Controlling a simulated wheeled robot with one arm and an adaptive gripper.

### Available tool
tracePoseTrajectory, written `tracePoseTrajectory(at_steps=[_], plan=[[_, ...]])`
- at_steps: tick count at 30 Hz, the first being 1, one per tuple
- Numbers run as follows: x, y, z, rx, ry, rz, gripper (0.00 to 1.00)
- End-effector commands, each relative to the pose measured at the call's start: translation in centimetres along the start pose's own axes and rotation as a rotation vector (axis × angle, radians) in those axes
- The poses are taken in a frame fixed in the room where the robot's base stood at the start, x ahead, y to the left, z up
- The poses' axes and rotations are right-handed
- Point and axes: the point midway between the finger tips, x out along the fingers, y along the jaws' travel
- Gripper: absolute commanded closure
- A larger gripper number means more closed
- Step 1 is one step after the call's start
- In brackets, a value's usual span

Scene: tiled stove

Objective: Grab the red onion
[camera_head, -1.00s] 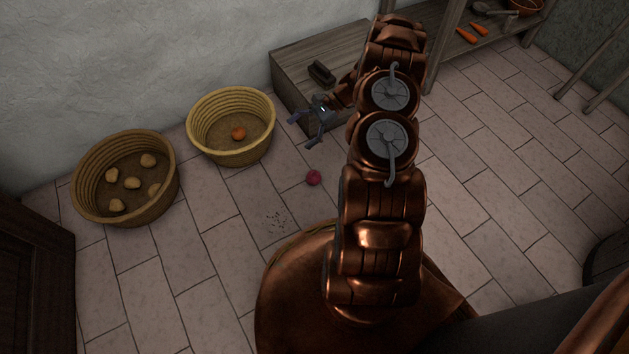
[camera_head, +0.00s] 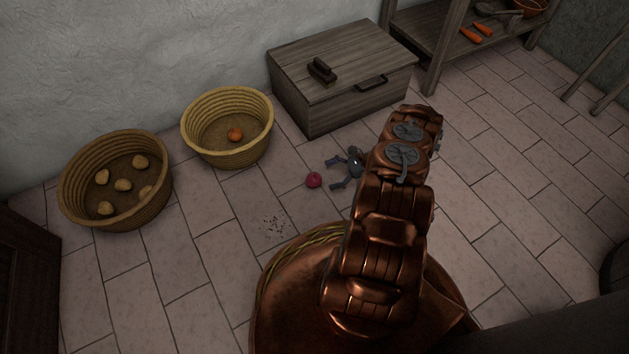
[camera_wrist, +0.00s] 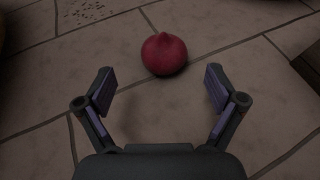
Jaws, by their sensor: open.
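The red onion (camera_head: 313,180) lies on the tiled floor, below and to the right of the light basket in the head view. In the wrist view the onion (camera_wrist: 164,54) is just beyond the fingertips, roughly centred between them. My gripper (camera_head: 333,174) is low near the floor, right of the onion, its fingers pointing left toward it. In the wrist view my gripper (camera_wrist: 158,82) is open and empty, its two fingers spread apart. The onion does not appear to touch either finger.
A light basket (camera_head: 190,140) holds one orange-coloured item. A darker basket (camera_head: 75,205) at left holds several potatoes. A wooden chest (camera_head: 310,105) with a dark brush-like object (camera_head: 322,71) stands behind my gripper. Carrots (camera_head: 471,34) lie on a shelf (camera_head: 437,50). Dark specks (camera_head: 274,226) lie on the floor.

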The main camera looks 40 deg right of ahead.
Motion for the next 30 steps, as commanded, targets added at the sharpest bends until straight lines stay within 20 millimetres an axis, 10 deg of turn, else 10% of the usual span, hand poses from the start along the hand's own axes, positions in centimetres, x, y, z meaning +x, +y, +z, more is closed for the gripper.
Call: tracePoseTrajectory(at_steps=[30], plan=[[6.8, -0.6, -0.1, -0.001, 0.001, 0.002, 0.1]])
